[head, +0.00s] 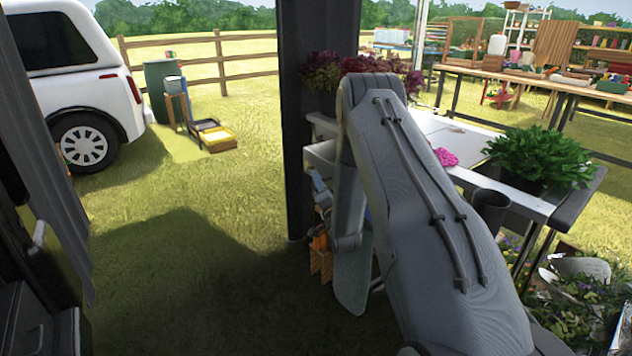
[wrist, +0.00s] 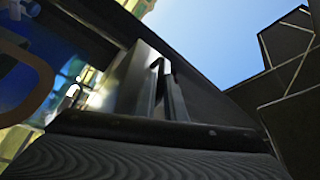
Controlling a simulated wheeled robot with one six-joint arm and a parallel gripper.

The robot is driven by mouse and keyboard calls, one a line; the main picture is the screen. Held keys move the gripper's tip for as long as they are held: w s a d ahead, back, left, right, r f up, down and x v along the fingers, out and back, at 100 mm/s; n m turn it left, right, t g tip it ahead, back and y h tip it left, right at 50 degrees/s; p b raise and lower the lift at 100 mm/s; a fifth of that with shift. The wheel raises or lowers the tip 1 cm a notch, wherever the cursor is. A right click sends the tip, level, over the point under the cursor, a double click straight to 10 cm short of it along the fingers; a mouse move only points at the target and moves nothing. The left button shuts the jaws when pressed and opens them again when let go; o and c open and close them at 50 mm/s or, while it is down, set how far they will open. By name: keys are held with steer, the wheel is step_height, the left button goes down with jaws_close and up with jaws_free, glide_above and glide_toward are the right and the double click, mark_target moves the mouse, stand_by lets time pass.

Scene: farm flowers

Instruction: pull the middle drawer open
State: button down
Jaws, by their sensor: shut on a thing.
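A white work table (head: 510,198) stands right of the dark post. A pale drawer front (head: 320,158) shows at its left end, partly behind my arm. Which drawer is the middle one, and how far it stands out, I cannot tell. My gripper is hidden behind my arm in the head view. In the wrist view the pale grey fingers of my gripper (wrist: 155,85) reach up against a dark surface and are shut on what looks like the drawer's handle. The contact itself is hidden.
A dark post (head: 300,190) stands just left of the table. Flowers and foliage (head: 575,305) crowd the lower right. The grass at left centre is open.

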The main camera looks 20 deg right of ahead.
steer(key=c, duration=1.8)
jaws_free()
steer(key=shift+d, duration=0.1)
steer(key=shift+c, duration=0.2)
steer(key=v, duration=0.8)
steer(key=shift+w, duration=0.1)
